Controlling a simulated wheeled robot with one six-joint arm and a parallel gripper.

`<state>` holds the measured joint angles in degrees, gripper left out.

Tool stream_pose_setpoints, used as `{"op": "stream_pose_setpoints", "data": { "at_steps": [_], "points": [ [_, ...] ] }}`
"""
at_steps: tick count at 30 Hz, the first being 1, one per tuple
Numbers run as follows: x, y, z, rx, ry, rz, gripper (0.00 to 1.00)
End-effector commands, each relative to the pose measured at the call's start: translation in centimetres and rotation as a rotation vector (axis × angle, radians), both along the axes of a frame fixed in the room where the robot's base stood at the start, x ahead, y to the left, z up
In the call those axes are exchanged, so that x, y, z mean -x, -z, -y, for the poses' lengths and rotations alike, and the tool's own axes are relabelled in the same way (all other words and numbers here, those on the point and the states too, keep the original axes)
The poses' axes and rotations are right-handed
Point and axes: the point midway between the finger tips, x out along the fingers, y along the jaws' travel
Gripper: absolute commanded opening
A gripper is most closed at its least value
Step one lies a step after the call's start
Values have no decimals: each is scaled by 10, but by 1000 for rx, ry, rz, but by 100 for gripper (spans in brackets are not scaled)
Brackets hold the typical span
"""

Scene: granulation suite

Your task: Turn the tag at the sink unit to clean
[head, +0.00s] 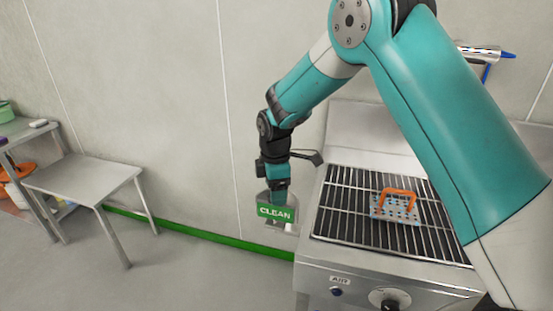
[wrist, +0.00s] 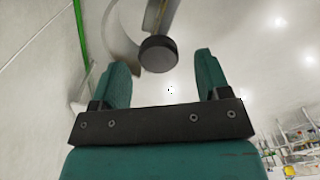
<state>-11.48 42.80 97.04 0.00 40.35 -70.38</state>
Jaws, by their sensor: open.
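A green tag (head: 276,212) reading CLEAN in white letters faces the head camera, at the left side of a steel unit (head: 340,283) with a slatted top. My gripper (head: 279,196) points down right at the tag, partly hidden behind it or its grey holder in the head view. In the wrist view my gripper (wrist: 160,62) is open, its two teal fingers apart. A dark round knob (wrist: 158,54) on a thin stem shows between and just beyond the fingertips. No contact with the fingers shows there.
An orange-handled plate (head: 397,206) lies on the slatted top. The unit's front has an AIR label and a knob (head: 388,301). A low steel table (head: 82,174) stands at the left. The floor between is clear. A wall is close behind my arm.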

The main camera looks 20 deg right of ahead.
Motion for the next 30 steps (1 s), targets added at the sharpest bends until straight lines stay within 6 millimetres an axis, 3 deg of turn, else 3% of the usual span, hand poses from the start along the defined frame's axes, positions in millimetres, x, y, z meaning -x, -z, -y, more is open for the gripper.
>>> {"op": "stream_pose_setpoints", "data": {
  "at_steps": [12,16,21,30],
  "points": [
    [0,-104,0,-1,0,5,70],
    [1,-130,0,-1,0,2,70],
    [1,-150,0,0,0,-1,70],
    [1,-155,0,1,0,-3,70]
  ]
}}
